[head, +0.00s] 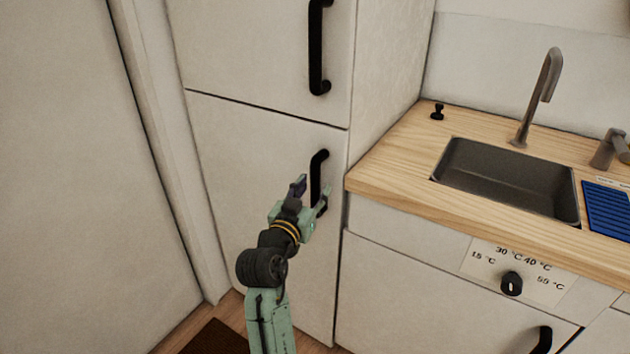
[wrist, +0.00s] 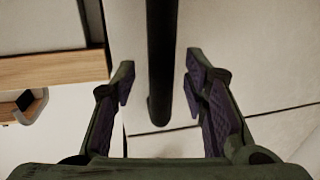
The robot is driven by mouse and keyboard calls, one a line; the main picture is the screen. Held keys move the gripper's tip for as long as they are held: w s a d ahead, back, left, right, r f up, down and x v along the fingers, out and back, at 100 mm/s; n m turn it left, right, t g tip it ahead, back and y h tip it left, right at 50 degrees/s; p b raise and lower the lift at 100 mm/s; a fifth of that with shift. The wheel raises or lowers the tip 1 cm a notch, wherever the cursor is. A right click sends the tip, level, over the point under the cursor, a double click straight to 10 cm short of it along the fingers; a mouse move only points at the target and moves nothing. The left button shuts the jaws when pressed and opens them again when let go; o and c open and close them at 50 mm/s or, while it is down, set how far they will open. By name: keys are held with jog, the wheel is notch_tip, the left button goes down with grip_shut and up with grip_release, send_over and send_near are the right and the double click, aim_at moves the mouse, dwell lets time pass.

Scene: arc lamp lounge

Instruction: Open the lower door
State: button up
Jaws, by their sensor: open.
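The lower door (head: 245,160) is a white panel of the tall cabinet, and it looks shut. Its black vertical bar handle (head: 318,168) is near the door's right edge. My gripper (head: 313,189) is in front of the handle's lower part and hides some of it. In the wrist view my gripper (wrist: 158,80) is open, with the dark handle (wrist: 162,50) between its two fingers. Gaps show on both sides of the handle, so neither finger appears to touch it. I cannot tell how deep the handle sits between the fingers.
The upper door (head: 260,50) has its own black handle (head: 318,50). A wooden counter (head: 400,165) with a sink (head: 510,180) and tap (head: 540,95) stands to the right, its edge close to my gripper. A white wall panel (head: 70,180) is at left.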

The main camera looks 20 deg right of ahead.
jog(key=shift+x, duration=1.05)
grip_shut()
